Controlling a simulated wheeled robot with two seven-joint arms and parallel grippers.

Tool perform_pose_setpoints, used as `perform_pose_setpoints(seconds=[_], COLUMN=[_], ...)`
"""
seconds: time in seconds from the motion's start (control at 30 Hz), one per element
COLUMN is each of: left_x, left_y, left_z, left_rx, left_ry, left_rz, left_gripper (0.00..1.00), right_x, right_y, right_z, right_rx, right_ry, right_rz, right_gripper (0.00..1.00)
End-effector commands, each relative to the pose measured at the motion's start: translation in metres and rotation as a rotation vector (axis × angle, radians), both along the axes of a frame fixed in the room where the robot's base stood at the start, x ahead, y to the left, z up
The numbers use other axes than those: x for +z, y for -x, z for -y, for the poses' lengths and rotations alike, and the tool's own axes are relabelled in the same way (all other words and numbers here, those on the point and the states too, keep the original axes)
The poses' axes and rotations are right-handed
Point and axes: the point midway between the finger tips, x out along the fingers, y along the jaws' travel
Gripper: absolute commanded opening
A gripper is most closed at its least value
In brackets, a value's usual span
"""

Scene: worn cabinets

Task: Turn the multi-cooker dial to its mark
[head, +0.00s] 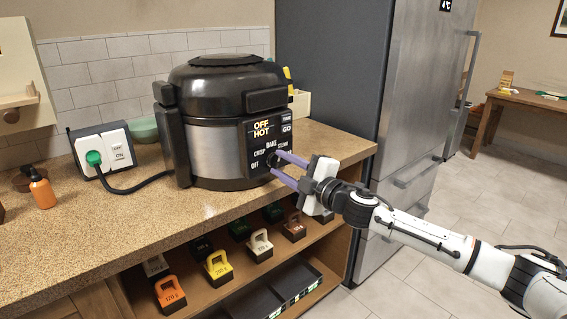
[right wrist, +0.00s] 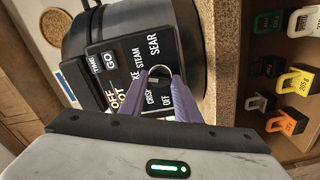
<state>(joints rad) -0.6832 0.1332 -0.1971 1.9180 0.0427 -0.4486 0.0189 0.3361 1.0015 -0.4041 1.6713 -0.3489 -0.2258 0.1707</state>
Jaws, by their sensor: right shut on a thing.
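The black and silver multi-cooker (head: 222,135) stands on the speckled counter, lid closed. Its front panel (head: 262,132) reads OFF HOT at the top, with OFF, CRISP, BAKE and STEAM around the dial. The dial (right wrist: 160,72) shows in the right wrist view between the finger tips, partly hidden; SEAR is also legible there. My right gripper (head: 275,165) reaches in from the right, its purple fingers shut on the dial. It also shows in the right wrist view (right wrist: 161,78). Where the dial points cannot be told. My left gripper is not in view.
A power outlet box (head: 103,149) with a green plug and black cable stands left of the cooker. An orange bottle (head: 42,188) is farther left. Below the counter, a shelf (head: 218,285) holds several coloured weights. A grey fridge (head: 385,90) stands behind on the right.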

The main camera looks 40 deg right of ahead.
Motion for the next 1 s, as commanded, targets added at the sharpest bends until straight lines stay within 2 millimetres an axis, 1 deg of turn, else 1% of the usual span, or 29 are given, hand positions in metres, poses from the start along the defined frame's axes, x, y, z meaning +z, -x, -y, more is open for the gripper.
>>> perform_pose_setpoints(seconds=[0.2,0.43,0.7,1.0], left_x=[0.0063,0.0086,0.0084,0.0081], left_y=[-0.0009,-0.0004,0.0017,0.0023], left_z=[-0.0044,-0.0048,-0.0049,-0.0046], left_rx=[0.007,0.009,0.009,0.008], left_ry=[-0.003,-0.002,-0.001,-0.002], left_rz=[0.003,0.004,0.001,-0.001], left_gripper=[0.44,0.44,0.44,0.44], right_x=[0.0008,0.0005,0.0001,-0.0001], right_y=[0.0001,0.0,0.0,0.0001], right_z=[-0.0007,-0.0009,-0.0009,-0.0009], right_rx=[0.001,0.002,0.002,0.002], right_ry=[0.169,0.296,0.364,0.377], right_rz=[0.013,0.024,0.029,0.03], right_gripper=[0.07,0.07,0.07,0.07])
